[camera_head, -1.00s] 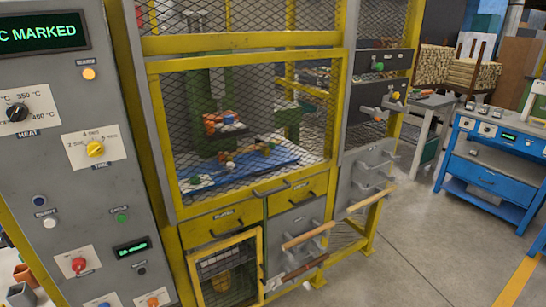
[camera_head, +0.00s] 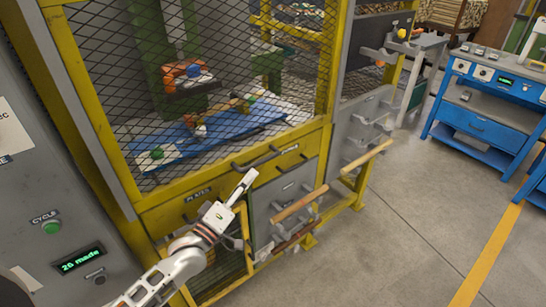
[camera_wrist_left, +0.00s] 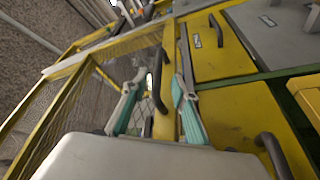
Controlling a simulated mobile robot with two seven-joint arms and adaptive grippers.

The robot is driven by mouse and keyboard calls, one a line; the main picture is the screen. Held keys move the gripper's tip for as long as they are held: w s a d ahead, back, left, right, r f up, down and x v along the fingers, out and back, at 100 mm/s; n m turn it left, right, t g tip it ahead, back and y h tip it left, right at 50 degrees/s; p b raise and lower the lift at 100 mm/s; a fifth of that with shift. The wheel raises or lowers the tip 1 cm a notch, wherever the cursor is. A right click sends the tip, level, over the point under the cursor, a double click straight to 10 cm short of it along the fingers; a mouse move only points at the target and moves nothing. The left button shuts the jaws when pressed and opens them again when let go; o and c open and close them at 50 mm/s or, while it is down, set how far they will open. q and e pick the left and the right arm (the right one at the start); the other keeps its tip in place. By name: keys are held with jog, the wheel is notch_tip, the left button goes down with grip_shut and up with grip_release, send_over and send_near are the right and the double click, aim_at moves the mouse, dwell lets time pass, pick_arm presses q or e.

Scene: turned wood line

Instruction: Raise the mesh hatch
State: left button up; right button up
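The mesh hatch (camera_head: 85,95) is a yellow frame with dark diamond mesh on the front of the press cage. It is down, and its lower bar lies just above the drawers. Its dark bar handle (camera_head: 257,160) sits on that lower bar and also shows in the left wrist view (camera_wrist_left: 157,82). My left gripper (camera_head: 243,185) is just in front of the lower bar, near the handle. In the left wrist view its teal-padded fingers (camera_wrist_left: 158,105) are apart, with the handle seen between them. Contact cannot be told. My right gripper is not in view.
Behind the mesh, a blue plate (camera_head: 220,137) holds small coloured parts. Below the hatch are yellow drawers (camera_head: 180,215) with dark handles. A blue bench (camera_head: 490,118) stands far right. The floor between is clear.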

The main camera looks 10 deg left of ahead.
aim_at(262, 160)
pick_arm(q)
jog(key=shift+x, duration=3.85)
jog(key=shift+r, duration=0.1)
grip_shut()
